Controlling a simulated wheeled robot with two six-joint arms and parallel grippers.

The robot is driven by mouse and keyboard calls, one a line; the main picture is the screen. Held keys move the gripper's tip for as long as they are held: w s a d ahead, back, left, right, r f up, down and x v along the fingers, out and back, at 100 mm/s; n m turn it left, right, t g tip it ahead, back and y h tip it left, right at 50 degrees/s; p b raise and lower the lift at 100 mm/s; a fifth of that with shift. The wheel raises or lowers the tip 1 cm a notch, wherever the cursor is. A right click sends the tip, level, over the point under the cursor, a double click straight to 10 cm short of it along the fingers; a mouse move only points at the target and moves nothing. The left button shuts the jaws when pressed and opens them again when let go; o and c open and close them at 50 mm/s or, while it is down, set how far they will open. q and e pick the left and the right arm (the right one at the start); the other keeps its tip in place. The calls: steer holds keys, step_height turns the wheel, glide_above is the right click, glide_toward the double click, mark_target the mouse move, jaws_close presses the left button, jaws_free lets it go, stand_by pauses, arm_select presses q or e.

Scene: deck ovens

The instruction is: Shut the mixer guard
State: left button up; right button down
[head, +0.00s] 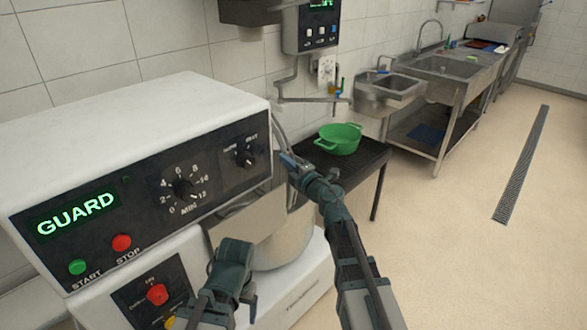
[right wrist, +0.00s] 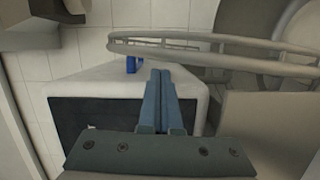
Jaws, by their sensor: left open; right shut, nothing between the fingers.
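The white mixer (head: 130,115) stands at the left with its display lit "GUARD". Its steel bowl (head: 285,245) sits below the head, partly hidden by my arms. In the right wrist view, a curved grey railed ring, apparently the guard (right wrist: 215,42), crosses above and beyond my fingers. In the head view the guard is mostly hidden. My right gripper (head: 290,163) is shut and empty beside the mixer head's right end; its blue fingers also show in the right wrist view (right wrist: 160,98). I cannot tell whether they touch the ring. My left gripper (head: 232,262) is open, in front of the bowl, its fingertips unclear.
A green bowl (head: 339,139) rests on a dark table (head: 372,158) behind my right arm. Steel sinks (head: 392,87) line the wall. A wall control box (head: 312,25) hangs above. The floor (head: 450,240) at the right is clear, with a drain (head: 521,165).

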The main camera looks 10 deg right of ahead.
steer(key=shift+x, duration=1.1)
steer(key=shift+w+d+f+m, duration=0.1)
steer(key=shift+w+d+m, duration=0.3)
steer(key=shift+d, duration=0.2)
steer(key=shift+w+d+m, duration=0.3)
steer(key=shift+w+d, duration=0.2)
steer(key=shift+d, duration=0.05)
steer(key=w+d+f+m+g+b, duration=0.1)
steer(key=w+d+f+m, duration=0.2)
steer(key=d, duration=0.2)
steer(key=w+d+f+m+g+b, duration=0.1)
steer(key=w+d+f+m+b, duration=0.1)
steer(key=w+d+f+m, duration=0.15)
steer(key=w+d+f+m+g+y+b, duration=0.1)
steer(key=w+d+f+m+b, duration=0.1)
steer(key=f+b, duration=0.4)
steer(key=w+d+f+m+g+b, duration=0.1)
steer(key=w+d+f+m+b, duration=0.1)
steer(key=f+b, duration=0.5)
steer(key=shift+w+d+f+m+y, duration=0.2)
steer(key=shift+d+f+m+y, duration=0.35)
steer(key=shift+d, duration=0.8)
